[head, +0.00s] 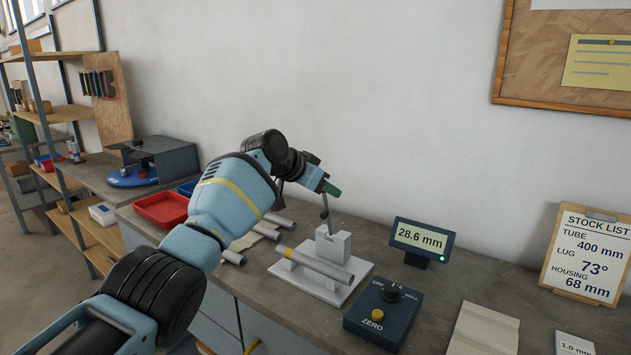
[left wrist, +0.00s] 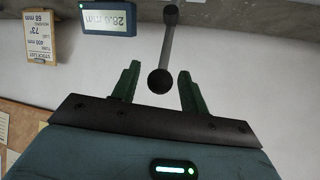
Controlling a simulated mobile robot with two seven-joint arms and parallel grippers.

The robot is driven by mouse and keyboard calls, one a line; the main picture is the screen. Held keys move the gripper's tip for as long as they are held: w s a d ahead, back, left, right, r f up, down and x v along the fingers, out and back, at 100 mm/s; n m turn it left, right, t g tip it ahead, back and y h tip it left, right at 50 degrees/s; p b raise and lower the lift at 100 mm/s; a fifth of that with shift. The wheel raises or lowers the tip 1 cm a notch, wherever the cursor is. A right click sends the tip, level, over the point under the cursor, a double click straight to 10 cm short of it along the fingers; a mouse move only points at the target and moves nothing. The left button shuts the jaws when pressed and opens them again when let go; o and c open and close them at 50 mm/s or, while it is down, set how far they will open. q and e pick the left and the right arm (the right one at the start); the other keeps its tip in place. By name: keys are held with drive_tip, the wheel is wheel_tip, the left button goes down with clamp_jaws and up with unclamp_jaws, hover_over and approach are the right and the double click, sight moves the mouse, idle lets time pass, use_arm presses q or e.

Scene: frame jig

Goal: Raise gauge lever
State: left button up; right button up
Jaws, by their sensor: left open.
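The gauge lever (head: 325,208) is a thin dark rod rising from a white block (head: 333,246) on a white base plate (head: 310,287). A grey tube (head: 317,265) with a yellow band lies across that fixture. My left gripper (head: 329,188) is at the lever's upper end, partly hidden by my own wrist. In the left wrist view my left gripper (left wrist: 159,69) is open, its green fingers on either side of the lever's dark ball (left wrist: 160,82), with gaps visible on both sides. The gauge display (head: 420,236) reads 28.6 mm. My right gripper is not in view.
A dark control box (head: 379,316) with a yellow ZERO button and a knob stands right of the fixture. Loose tubes (head: 277,222) lie behind my arm. A red tray (head: 162,207) is at left. A stock list clipboard (head: 587,254) leans on the wall.

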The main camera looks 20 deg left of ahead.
use_arm(q)
drive_tip(key=shift+s+a+r, duration=0.2)
drive_tip(key=shift+s+r, duration=0.1)
drive_tip(key=shift+r, duration=0.2)
drive_tip(key=p+v, duration=0.1)
drive_tip(key=v, duration=0.5)
drive_tip(key=shift+s+p, duration=0.15)
drive_tip(key=shift+p, duration=0.25)
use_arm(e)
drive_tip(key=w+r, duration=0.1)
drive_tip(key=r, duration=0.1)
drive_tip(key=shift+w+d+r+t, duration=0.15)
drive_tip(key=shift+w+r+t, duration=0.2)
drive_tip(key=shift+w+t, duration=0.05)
use_arm(q)
drive_tip(key=shift+a, duration=0.15)
